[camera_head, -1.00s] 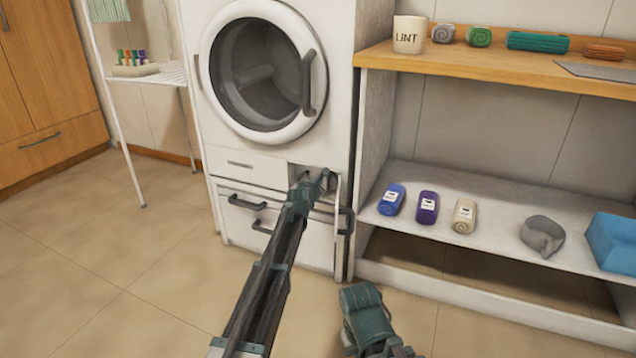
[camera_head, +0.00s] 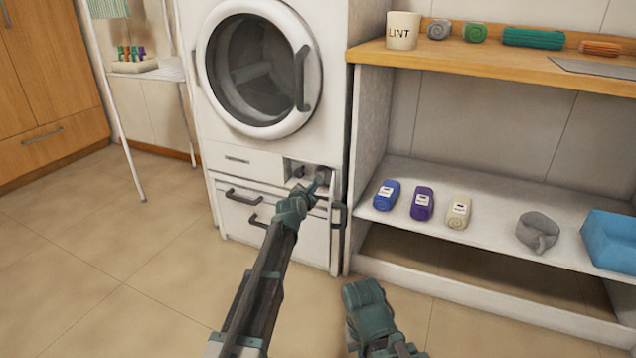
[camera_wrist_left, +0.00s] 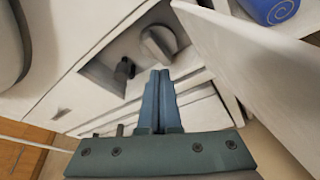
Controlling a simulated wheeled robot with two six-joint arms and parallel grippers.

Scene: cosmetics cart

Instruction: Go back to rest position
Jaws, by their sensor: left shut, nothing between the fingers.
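My left gripper (camera_head: 318,185) is in front of the small open compartment (camera_head: 297,172) below the washer's round door. In the left wrist view its two fingers (camera_wrist_left: 160,95) are closed together with nothing between them. Behind the fingertips, the compartment holds a round grey knob (camera_wrist_left: 158,43) and a small dark fitting (camera_wrist_left: 124,70). My right arm (camera_head: 370,312) shows at the bottom of the head view, low over the floor; I cannot make out its fingers.
The washer (camera_head: 262,140) has an open white flap (camera_wrist_left: 235,65) right of the compartment. The tiled floor (camera_head: 110,270) at left is clear.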

